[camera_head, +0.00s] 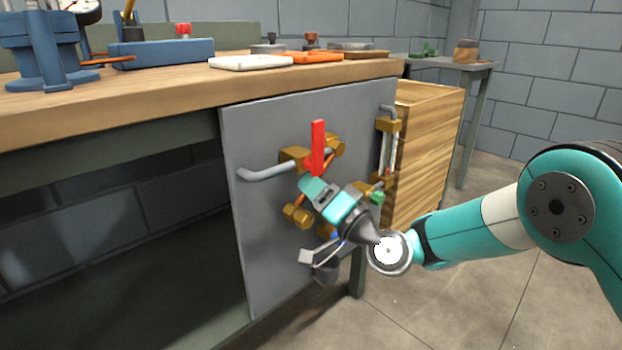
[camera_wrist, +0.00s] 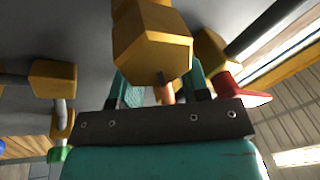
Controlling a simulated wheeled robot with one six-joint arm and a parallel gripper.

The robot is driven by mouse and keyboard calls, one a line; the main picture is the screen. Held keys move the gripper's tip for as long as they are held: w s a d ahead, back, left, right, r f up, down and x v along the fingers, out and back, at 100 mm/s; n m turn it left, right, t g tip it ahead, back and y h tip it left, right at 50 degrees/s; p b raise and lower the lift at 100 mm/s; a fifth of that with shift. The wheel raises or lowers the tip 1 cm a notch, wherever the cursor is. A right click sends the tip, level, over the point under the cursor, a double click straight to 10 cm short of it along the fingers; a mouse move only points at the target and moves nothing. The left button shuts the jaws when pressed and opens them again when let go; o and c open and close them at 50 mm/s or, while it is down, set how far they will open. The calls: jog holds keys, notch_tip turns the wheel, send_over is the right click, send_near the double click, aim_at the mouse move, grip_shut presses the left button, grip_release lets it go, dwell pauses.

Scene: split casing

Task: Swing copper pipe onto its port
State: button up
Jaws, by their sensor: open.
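The copper pipe (camera_head: 301,199) shows in the head view as a short orange-brown length beside a lower brass fitting (camera_head: 297,214). My gripper hides the rest of it. In the wrist view a copper end (camera_wrist: 166,93) sticks out below a large brass fitting (camera_wrist: 150,45), between my two teal fingers. My gripper (camera_head: 316,190) is at the panel, just under the red lever. In the wrist view its fingers (camera_wrist: 165,86) stand apart, one on each side of the copper. I cannot tell whether either finger touches it. Which brass fitting is the port is not clear.
A grey upright panel (camera_head: 245,220) carries several brass fittings, a red lever (camera_head: 317,145), a bent grey pipe (camera_head: 268,172) and a sight tube at right. A green knob (camera_head: 377,197) is close to my gripper. A wooden crate (camera_head: 430,140) stands behind. The floor at right is clear.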

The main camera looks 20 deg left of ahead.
jog(key=shift+w+a+r, duration=0.2)
jog(key=shift+w+a, duration=0.05)
jog(key=shift+a, duration=0.35)
grip_shut()
jog(key=w+d+f+n+g+b, duration=0.2)
jog(key=w+n+b, duration=0.4)
jog(key=n+b, duration=0.6)
jog(key=shift+w+d+f+g+b, duration=0.25)
jog(key=shift+d+f+g+b, duration=0.25)
jog(key=shift+g+b, duration=0.5)
jog(key=shift+w+a+f+n, duration=0.1)
jog(key=shift+n, duration=0.2)
